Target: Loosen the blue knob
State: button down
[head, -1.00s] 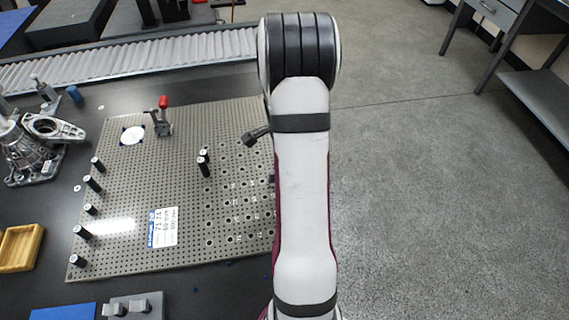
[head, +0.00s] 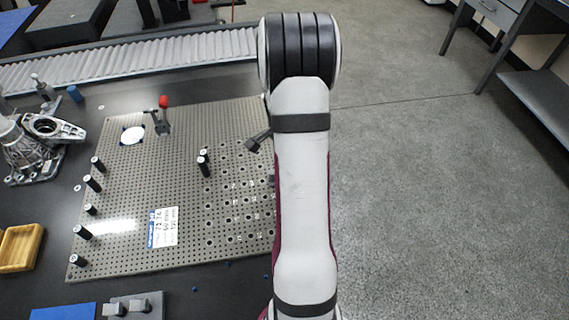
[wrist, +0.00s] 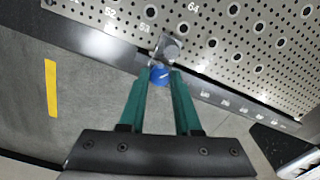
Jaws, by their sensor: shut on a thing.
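The blue knob (wrist: 159,74) shows in the wrist view, just below a small grey metal block (wrist: 171,48) at the edge of the perforated plate. My gripper (wrist: 160,80) has two green fingers that reach up to the knob, one on each side. It is shut on the knob. In the head view my arm hides the gripper and the knob.
The perforated plate (head: 130,190) lies on the dark table with several black posts and a red-tipped clamp (head: 163,115) on it. A metal casting (head: 35,140) and a yellow tray (head: 20,247) stand at the left. A roller conveyor (head: 140,58) runs behind.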

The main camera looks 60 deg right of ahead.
jog(key=n, duration=0.4)
jog(key=shift+d+n, duration=0.1)
jog(key=shift+n, duration=0.2)
dwell(0.4)
jog(key=c, duration=0.6)
grip_release()
jog(key=shift+r, duration=0.15)
notch_tip(320, 180, up, 16)
jog(key=shift+f, duration=0.2)
